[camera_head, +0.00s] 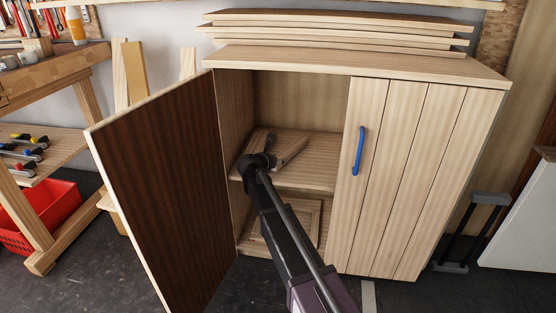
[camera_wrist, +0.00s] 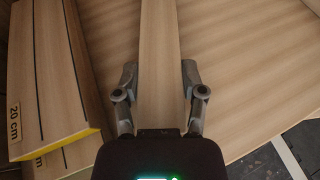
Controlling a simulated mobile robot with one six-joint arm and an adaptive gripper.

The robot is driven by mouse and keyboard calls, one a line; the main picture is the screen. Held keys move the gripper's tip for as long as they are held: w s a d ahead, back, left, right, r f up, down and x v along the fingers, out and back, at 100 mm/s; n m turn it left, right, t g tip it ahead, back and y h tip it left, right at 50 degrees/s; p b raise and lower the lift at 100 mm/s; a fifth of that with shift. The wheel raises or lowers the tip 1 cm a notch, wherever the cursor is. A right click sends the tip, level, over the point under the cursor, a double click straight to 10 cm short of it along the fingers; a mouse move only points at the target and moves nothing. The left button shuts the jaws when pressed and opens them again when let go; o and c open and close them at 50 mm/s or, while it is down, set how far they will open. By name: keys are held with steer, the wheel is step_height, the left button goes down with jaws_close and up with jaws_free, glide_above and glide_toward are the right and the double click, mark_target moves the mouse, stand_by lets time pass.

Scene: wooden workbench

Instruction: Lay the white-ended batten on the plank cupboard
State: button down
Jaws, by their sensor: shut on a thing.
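The plank cupboard (camera_head: 420,66) stands in the middle of the head view with its left door open. My gripper (camera_head: 262,160) reaches into the left compartment, at the upper shelf. In the wrist view my gripper (camera_wrist: 159,70) is shut on a plain pale wooden batten (camera_wrist: 160,40), its fingers on the two long sides. The held batten (camera_head: 291,151) shows only partly in the head view. Its near end is hidden by my gripper, so I cannot see the end colour. A wider block with a yellow edge, marked 20 cm (camera_wrist: 45,75), lies to its left.
Several boards (camera_head: 340,30) are stacked at the back of the cupboard top; a bare strip runs along its front. The open door (camera_head: 165,180) stands left of my arm. The shut right door has a blue handle (camera_head: 359,150). A workbench (camera_head: 50,75) stands at left.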

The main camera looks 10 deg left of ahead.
steer(key=shift+f, duration=0.2)
steer(key=shift+c, duration=0.4)
jaws_free()
steer(key=shift+r, duration=0.1)
